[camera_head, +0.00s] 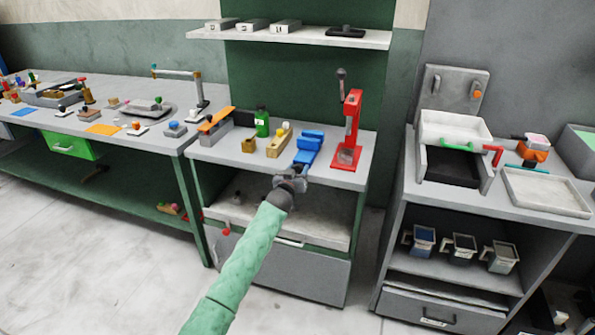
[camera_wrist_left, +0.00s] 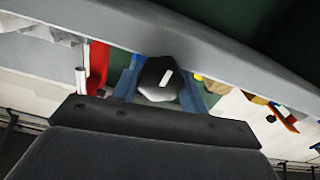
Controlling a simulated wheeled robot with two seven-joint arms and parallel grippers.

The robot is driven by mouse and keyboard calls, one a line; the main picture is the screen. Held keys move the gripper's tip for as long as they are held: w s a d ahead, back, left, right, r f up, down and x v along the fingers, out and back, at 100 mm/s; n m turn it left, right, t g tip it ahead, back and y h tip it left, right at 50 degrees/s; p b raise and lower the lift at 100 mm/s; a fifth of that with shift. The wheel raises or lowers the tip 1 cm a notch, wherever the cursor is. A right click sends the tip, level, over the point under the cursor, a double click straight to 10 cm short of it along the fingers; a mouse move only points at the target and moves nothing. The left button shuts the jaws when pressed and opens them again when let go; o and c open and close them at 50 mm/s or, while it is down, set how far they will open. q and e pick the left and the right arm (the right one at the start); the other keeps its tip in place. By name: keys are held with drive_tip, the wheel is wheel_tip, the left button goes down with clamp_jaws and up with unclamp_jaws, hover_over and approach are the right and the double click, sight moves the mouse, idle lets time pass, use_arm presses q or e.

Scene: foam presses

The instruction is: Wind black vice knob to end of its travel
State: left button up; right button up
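The blue vice (camera_head: 308,148) stands near the front edge of the middle bench, between a yellow-topped block and a red press. Its black knob (camera_wrist_left: 158,78), with a white mark on its face, shows at the bench edge in the left wrist view. In the head view the knob is not clear; my gripper is in front of that spot. My left gripper (camera_head: 291,180) is just in front of the vice, at the bench edge. My right gripper is not in view.
The red press (camera_head: 350,132) stands close to the right of the vice. A yellow block (camera_head: 279,140) and a green bottle (camera_head: 262,122) stand to its left. The bench's front edge (camera_wrist_left: 230,65) runs right behind the knob. An open shelf lies below.

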use_arm(q)
drive_tip(key=shift+c, duration=0.7)
drive_tip(key=shift+m, duration=1.2)
drive_tip(key=shift+d+m, duration=0.1)
drive_tip(key=shift+m, duration=0.9)
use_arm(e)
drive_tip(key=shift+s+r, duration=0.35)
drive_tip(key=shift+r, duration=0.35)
use_arm(q)
drive_tip(key=o, duration=1)
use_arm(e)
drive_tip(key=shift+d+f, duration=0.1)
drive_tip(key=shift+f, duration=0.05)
